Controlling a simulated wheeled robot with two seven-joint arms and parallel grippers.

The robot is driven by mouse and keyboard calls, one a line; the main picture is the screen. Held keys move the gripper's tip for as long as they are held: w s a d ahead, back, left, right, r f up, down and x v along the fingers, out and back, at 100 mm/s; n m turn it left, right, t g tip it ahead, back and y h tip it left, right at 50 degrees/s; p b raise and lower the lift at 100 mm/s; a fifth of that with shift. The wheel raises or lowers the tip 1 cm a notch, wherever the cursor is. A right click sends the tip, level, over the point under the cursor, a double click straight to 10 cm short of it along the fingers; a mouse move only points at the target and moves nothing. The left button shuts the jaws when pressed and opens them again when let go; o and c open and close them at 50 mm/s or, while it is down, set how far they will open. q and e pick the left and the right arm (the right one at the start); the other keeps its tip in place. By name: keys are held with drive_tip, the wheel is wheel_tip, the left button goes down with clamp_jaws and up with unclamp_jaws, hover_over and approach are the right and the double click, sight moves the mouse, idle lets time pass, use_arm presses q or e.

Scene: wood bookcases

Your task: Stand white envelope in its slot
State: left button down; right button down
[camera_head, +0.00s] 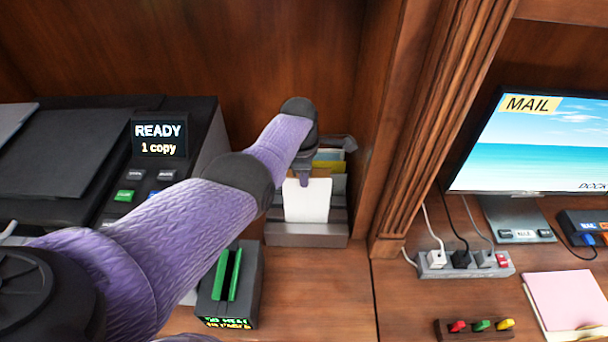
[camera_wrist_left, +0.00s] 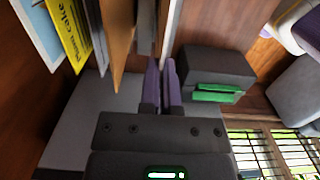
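The white envelope (camera_head: 307,203) stands roughly upright at the front of the dark grey slotted sorter (camera_head: 305,239). My left gripper (camera_head: 304,181) reaches down from above to its top edge and looks shut on it. In the left wrist view, the purple fingers (camera_wrist_left: 161,66) are close together, with a pale thin edge between and beyond them. Yellow and tan envelopes stand in slots behind the white one; a yellow one (camera_wrist_left: 68,32) shows in the wrist view. I cannot see whether the white envelope's lower edge is fully seated. My right gripper is not in view.
A black copier (camera_head: 75,160) reading READY stands left. A dark box with green-edged slots (camera_head: 228,284) stands front left of the sorter. A wood upright (camera_head: 405,120) rises close on the right. Beyond it are a monitor (camera_head: 535,150) and a power strip (camera_head: 466,264).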

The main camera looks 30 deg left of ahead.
use_arm(q)
drive_tip(key=shift+f+b, duration=0.55)
drive_tip(key=shift+f, duration=0.15)
drive_tip(key=c, duration=0.8)
unclamp_jaws()
drive_tip(key=shift+o, duration=0.2)
drive_tip(key=r+p, duration=0.2)
drive_tip(key=r, duration=0.1)
drive_tip(key=r+p, duration=0.2)
drive_tip(key=r, duration=0.1)
drive_tip(key=r+p, duration=0.2)
drive_tip(key=r, duration=0.1)
drive_tip(key=shift+s+a+r, duration=0.1)
drive_tip(key=shift+a+r, duration=0.1)
drive_tip(key=shift+a, duration=0.05)
drive_tip(key=shift+r, duration=0.3)
